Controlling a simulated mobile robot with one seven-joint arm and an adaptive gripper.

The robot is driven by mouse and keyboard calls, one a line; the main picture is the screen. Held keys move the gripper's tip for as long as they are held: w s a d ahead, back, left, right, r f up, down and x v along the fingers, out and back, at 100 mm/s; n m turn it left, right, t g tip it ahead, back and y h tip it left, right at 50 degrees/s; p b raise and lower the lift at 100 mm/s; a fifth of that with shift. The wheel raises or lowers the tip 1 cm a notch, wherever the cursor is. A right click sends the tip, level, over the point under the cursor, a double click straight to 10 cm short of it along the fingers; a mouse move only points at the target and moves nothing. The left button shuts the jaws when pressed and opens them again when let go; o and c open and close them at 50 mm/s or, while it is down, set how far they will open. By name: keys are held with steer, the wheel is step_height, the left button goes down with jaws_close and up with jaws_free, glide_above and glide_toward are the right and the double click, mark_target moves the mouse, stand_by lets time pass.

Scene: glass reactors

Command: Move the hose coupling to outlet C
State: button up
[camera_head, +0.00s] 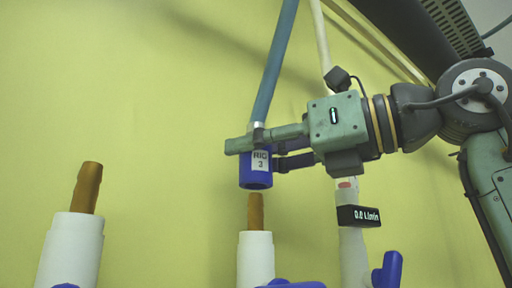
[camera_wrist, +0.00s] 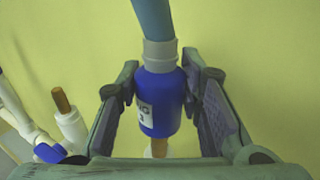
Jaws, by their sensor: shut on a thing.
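The hose coupling (camera_head: 256,178) is a blue cylinder with a white label reading "RIG 3", on the end of a blue-grey hose (camera_head: 275,62). My gripper (camera_head: 262,152) is shut on the coupling, which hangs about upright. The coupling also shows in the wrist view (camera_wrist: 162,100) between the two fingers. In the head view it is just above a brown barbed nozzle (camera_head: 256,212) on a white pipe (camera_head: 256,258), apart from it by a small gap. Another brown nozzle (camera_head: 88,187) on a white pipe (camera_head: 70,250) stands at the left. No outlet letters are readable.
A third white pipe (camera_head: 354,255) stands right of the middle one, with a black tag (camera_head: 358,216) and a blue valve handle (camera_head: 388,268). A pale hose (camera_head: 321,45) runs up behind my gripper. The yellow-green wall between the left and middle pipes is clear.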

mark_target(257, 193)
steer(key=shift+f+b, duration=1.4)
steer(key=shift+f, duration=1.2)
stand_by(0.8)
steer(key=o, duration=1.3)
steer(key=shift+o, duration=0.2)
steer(key=shift+d, duration=0.1)
steer(key=v, duration=1.2)
steer(key=shift+s, duration=0.1)
